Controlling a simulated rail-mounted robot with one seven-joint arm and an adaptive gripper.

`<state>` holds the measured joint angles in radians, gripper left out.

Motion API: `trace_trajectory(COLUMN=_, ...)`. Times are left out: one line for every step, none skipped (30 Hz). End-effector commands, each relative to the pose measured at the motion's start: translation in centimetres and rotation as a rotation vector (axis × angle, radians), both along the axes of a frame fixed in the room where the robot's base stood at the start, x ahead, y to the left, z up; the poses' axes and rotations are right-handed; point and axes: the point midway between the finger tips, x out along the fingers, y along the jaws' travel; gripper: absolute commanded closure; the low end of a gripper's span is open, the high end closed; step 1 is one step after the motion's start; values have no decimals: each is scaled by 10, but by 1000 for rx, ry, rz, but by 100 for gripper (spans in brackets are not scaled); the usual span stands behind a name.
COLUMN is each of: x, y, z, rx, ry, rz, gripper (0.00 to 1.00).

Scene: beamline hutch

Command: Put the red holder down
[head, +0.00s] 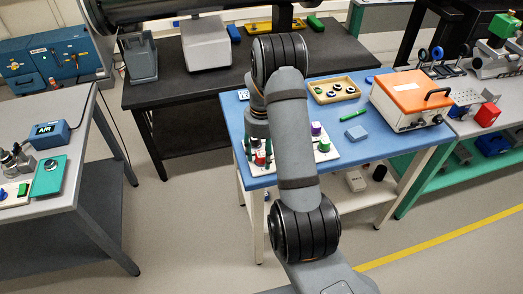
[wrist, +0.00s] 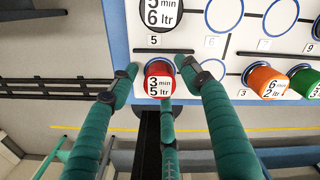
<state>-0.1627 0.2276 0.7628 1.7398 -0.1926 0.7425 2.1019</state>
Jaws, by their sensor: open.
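The red holder (wrist: 159,70), with a white label reading 3 min 5 ltr, stands at the lower left corner of the white numbered board (wrist: 205,70) in the wrist view. The red holder also shows in the head view (head: 261,158) at the board's near left corner. My gripper (wrist: 157,66) is open, its teal fingers spread around the red holder, two at its sides and one below it in the picture. Whether any finger touches it, I cannot tell.
An orange holder (wrist: 263,82) and a green holder (wrist: 302,82) stand to the right on the board. A purple holder (head: 316,128) shows in the head view. The blue table (head: 375,145) also bears a green pen (head: 354,115), a blue block (head: 356,134) and an orange-topped box (head: 410,92).

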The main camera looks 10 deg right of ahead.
Motion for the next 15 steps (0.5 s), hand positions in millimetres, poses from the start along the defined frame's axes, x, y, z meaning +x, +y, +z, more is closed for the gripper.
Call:
trace_trajectory(x=1, y=0, z=4, rx=0, ry=-1, rz=0, gripper=52)
trace_trajectory(x=1, y=0, z=7, rx=0, ry=-1, rz=0, gripper=52)
trace_trajectory(x=2, y=0, z=9, rx=0, ry=-6, rz=0, gripper=52)
trace_trajectory(x=2, y=0, z=12, rx=0, ry=-6, rz=0, gripper=52)
trace_trajectory(x=2, y=0, z=17, rx=0, ry=-7, rz=0, gripper=52)
trace_trajectory(x=2, y=0, z=25, rx=-1, ry=-8, rz=-1, gripper=52)
trace_trajectory(x=2, y=0, z=31, rx=0, ry=-8, rz=-1, gripper=52)
trace_trajectory(x=2, y=0, z=38, rx=-1, ry=-8, rz=0, gripper=52)
trace_trajectory(x=2, y=0, z=47, rx=0, ry=-8, rz=-1, gripper=52)
trace_trajectory(x=2, y=0, z=54, rx=-1, ry=-9, rz=-1, gripper=52)
trace_trajectory(x=2, y=0, z=61, rx=-1, ry=-8, rz=0, gripper=52)
trace_trajectory(x=2, y=0, z=70, rx=0, ry=-8, rz=0, gripper=52)
trace_trajectory(x=2, y=0, z=76, rx=-1, ry=-8, rz=-1, gripper=52)
trace_trajectory(x=2, y=0, z=82, rx=-1, ry=-8, rz=-1, gripper=52)
trace_trajectory(x=2, y=0, z=90, rx=0, ry=-6, rz=0, gripper=52)
